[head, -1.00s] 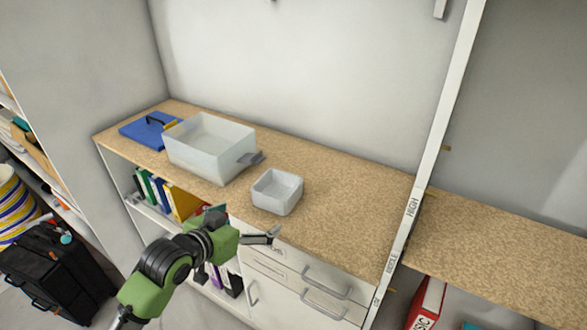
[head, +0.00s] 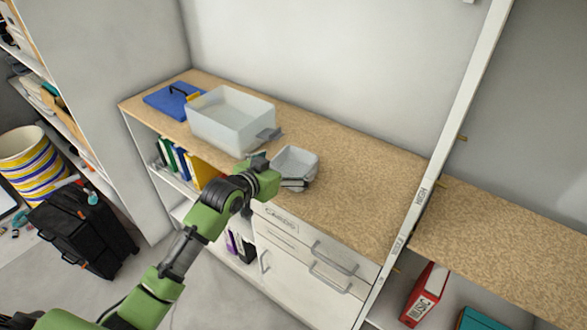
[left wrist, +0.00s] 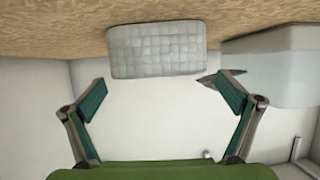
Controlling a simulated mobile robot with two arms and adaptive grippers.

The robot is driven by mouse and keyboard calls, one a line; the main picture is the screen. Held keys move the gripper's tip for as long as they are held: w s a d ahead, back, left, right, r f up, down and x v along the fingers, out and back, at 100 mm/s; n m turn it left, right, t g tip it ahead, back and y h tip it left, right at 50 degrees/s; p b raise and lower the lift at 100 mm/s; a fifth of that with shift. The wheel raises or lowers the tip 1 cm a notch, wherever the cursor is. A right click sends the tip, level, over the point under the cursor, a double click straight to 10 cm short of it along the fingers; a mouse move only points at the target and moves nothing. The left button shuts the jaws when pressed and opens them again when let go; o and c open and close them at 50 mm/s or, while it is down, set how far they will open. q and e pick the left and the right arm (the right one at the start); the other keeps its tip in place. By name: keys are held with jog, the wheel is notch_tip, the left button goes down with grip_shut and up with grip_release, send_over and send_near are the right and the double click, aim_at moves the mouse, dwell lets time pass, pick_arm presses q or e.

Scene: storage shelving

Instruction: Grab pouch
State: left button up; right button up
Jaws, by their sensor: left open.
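In the left wrist view the container (left wrist: 155,50) shows a quilted-looking face, just beyond the fingers. My left gripper (head: 280,172) is at the container's near left side in the head view. In the left wrist view my left gripper (left wrist: 162,98) has its fingers spread wide with nothing between them. I cannot make out for sure which thing is the pouch. My right gripper is not in view.
A larger translucent bin (head: 225,130) with a grey handle stands to the left on the counter (head: 350,190). A blue flat item (head: 160,103) lies behind it. The upright post (head: 440,150) bounds the counter on the right. The counter right of the small container is clear.

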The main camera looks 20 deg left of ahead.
aim_at(302, 156)
pick_arm(q)
jog(key=p+x, duration=0.1)
jog(key=x, duration=0.2)
jog(key=shift+w+d+r, duration=0.15)
jog(key=shift+w, duration=0.1)
jog(key=shift+w+d+f, duration=0.15)
jog(key=shift+w+f, duration=0.2)
jog(key=shift+w, duration=0.25)
jog(key=c, duration=1)
